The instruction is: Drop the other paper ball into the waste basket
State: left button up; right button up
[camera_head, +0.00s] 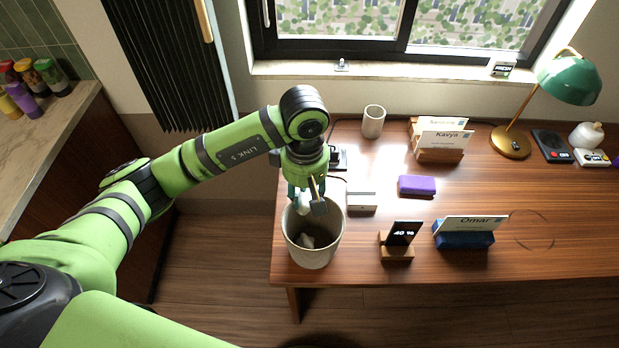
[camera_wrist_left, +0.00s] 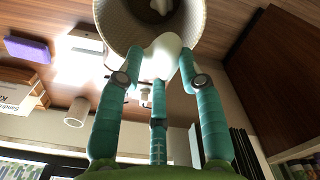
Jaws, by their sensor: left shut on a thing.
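The waste basket (camera_head: 318,256) is a pale, round, open-topped bin at the left front corner of the desk in the head view. One white paper ball (camera_head: 307,241) lies inside it. My left gripper (camera_head: 306,205) is over the basket mouth, fingers pointing down. It is shut on the other paper ball (camera_wrist_left: 162,56), a smooth whitish lump between the teal fingertips in the left wrist view. The basket wall (camera_wrist_left: 190,27) shows just beyond the held ball, and the ball inside (camera_wrist_left: 160,6) shows at the top edge. My right gripper is out of view.
On the desk (camera_head: 370,274) near the basket are a small white box (camera_head: 362,201), a phone stand (camera_head: 397,252) and a purple block (camera_head: 416,186). A cup (camera_head: 373,121), name-card holders and a green lamp (camera_head: 571,78) stand farther off. A counter is at far left.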

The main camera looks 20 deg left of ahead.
aim_at(305, 208)
pick_arm(q)
jog(key=shift+s+f+b, duration=0.2)
jog(key=shift+f+b, duration=0.05)
jog(key=shift+f, duration=0.3)
jog(key=shift+s+f+b, duration=0.2)
jog(key=shift+f, duration=0.35)
jog(key=shift+f+b, duration=0.4)
jog(key=shift+f, duration=0.55)
jog(key=shift+w+f, duration=0.1)
jog(key=shift+f, duration=0.55)
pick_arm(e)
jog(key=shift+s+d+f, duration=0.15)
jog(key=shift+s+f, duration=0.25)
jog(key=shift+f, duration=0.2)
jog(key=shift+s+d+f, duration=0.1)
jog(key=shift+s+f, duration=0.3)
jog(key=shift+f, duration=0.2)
pick_arm(q)
jog(key=o, duration=0.8)
jog(key=shift+c, duration=0.2)
notch_tip(305, 208, up, 12)
jog(key=shift+r, duration=0.1)
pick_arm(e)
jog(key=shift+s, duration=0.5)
